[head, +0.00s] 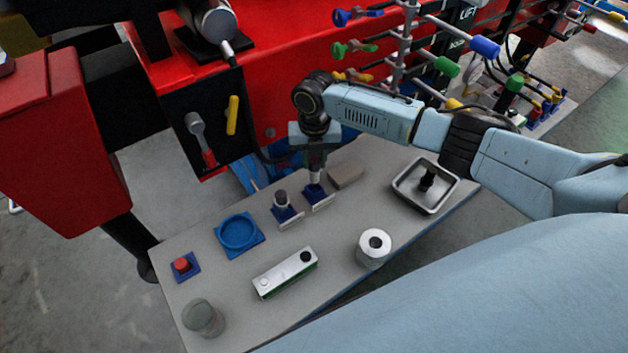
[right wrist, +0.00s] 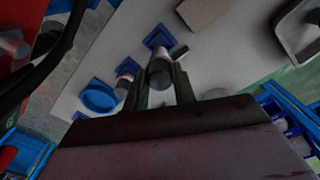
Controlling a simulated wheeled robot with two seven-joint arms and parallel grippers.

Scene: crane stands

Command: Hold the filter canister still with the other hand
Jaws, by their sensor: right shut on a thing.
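My right gripper (head: 316,172) points down over the table and is shut on a small grey cylinder with a dark end (right wrist: 160,74). The cylinder is at a blue square stand (head: 321,199); whether it is seated or raised I cannot tell. The stand also shows in the right wrist view (right wrist: 157,36). A white cylinder with a dark centre hole (head: 374,247) stands upright near the table's front edge. A grey jar-like cylinder (head: 204,318) stands at the near left. I cannot tell for sure which is the filter canister. My left gripper is not in view.
The table (head: 335,225) carries a second blue stand with a dark-topped cylinder (head: 283,208), a blue round dish (head: 239,232), a white box (head: 285,273), a red button (head: 181,264), a grey block (head: 346,175) and a metal tray (head: 413,203). Red machinery (head: 290,85) borders the back.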

